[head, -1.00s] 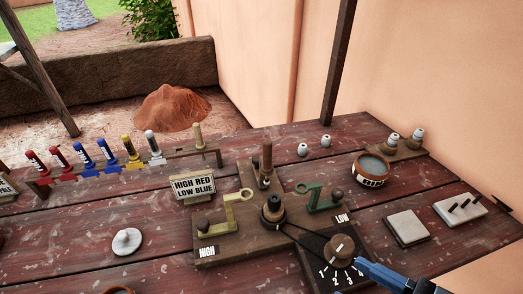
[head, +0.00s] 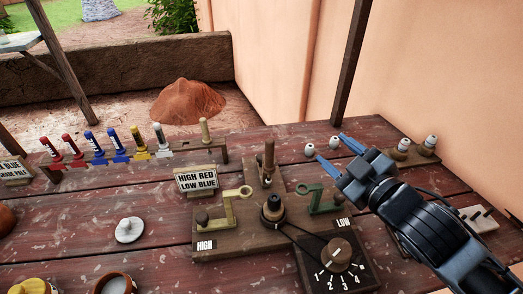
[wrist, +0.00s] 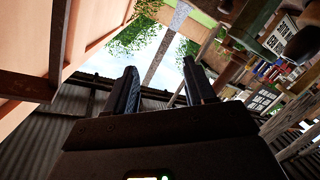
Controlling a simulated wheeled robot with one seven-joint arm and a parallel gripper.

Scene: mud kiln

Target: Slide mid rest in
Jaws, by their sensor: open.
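A wooden fixture (head: 215,240) stands on the table, with a dark spindle (head: 273,210) at its middle. A brass hooked rest (head: 231,206) stands on the side marked HIGH, left of the spindle. A green hooked rest (head: 322,202) stands on the side marked LOW, to its right. Behind the spindle, a wooden slide with an upright peg (head: 268,161) sits in line with it; this looks like the mid rest. My gripper (head: 335,153) is open and empty, above the table to the right of the peg and apart from it. Its fingers (wrist: 160,90) show in the wrist view, with nothing between them.
A numbered dial knob (head: 337,255) is in front of the spindle. A sign (head: 197,181) reads HIGH RED LOW BLUE. A rack of coloured tools (head: 115,145) is at left. Small white-topped pieces (head: 310,149) lie near my fingers. The orange wall (head: 445,75) rises behind the arm.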

